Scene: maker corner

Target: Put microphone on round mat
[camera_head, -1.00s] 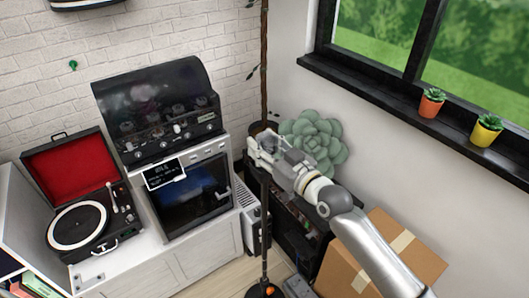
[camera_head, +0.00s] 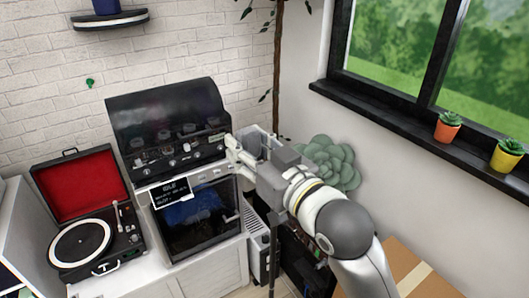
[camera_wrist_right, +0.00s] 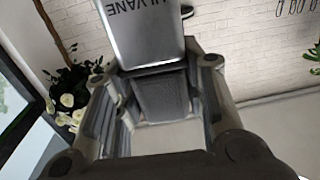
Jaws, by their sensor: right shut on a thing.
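My right gripper (camera_head: 243,148) is in the middle of the head view, in front of the right end of the black-hooded machine. In the right wrist view it is shut on a silver block lettered "VANE", which I take to be the microphone (camera_wrist_right: 146,38). The microphone sticks out past the fingertips; its far end is cut off by the frame. In the head view I cannot make it out clearly behind the fingers. I cannot clearly identify a round mat in either view. My left gripper is out of view.
An open red-lined record player (camera_head: 82,240) stands at left. The black-hooded machine (camera_head: 170,125) sits on an oven-like unit (camera_head: 200,215). A dark thin pole (camera_head: 273,255) stands below my gripper. A succulent (camera_head: 335,165), a cardboard box (camera_head: 420,275) and potted plants (camera_head: 447,126) are to the right.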

